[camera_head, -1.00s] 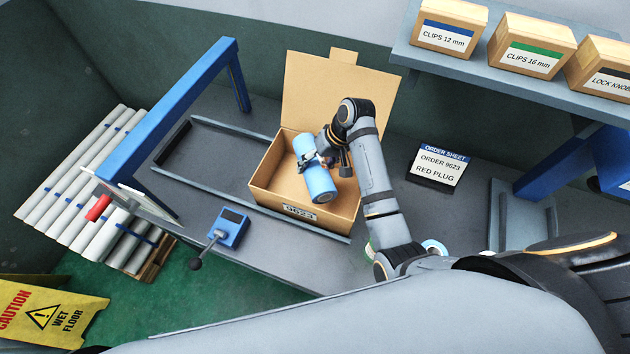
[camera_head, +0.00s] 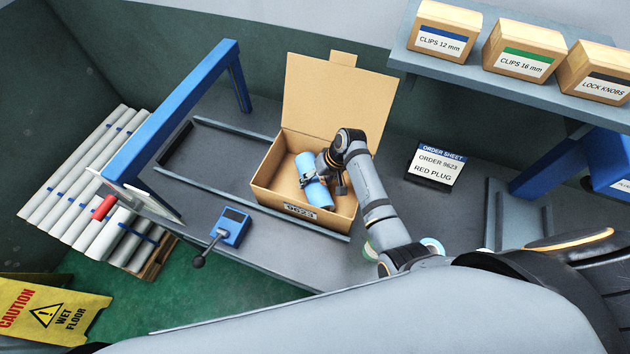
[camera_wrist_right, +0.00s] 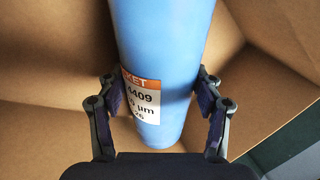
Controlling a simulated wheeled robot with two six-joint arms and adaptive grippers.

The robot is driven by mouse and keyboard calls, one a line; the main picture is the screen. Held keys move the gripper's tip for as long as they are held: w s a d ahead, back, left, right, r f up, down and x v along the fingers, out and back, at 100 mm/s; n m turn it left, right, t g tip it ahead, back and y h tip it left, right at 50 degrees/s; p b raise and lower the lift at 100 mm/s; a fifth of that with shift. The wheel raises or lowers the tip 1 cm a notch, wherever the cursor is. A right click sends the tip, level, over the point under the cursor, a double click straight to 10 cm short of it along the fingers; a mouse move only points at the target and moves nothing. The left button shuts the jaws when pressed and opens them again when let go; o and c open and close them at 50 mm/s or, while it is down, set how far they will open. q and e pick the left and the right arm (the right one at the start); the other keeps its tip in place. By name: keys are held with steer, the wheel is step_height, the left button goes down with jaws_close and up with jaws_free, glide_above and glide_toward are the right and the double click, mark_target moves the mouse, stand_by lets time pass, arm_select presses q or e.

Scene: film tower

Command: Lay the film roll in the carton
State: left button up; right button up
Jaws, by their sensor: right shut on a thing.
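The film roll (camera_head: 318,193) is a light blue cylinder inside the open carton (camera_head: 272,193), whose front label reads 9623. My right gripper (camera_head: 312,181) is shut around the middle of the roll. In the right wrist view the blue roll (camera_wrist_right: 165,60) runs between the two fingers of the gripper (camera_wrist_right: 160,108), with a white and orange label on its side. Cardboard walls surround it there. Whether the roll touches the carton floor, I cannot tell. The carton's back flap (camera_head: 335,100) stands up. My left gripper is not in view.
A blue frame (camera_head: 170,115) and rails (camera_head: 270,180) are left of the carton. A blue control box with a lever (camera_head: 232,226) sits at the bench's front edge. An order sheet (camera_head: 436,165) stands right, below a shelf (camera_head: 480,75) of clip boxes.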

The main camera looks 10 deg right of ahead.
steer(key=o, duration=1.6)
steer(key=shift+o, duration=0.8)
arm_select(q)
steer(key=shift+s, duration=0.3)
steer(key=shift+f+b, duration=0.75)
arm_select(e)
steer(key=v, duration=1.2)
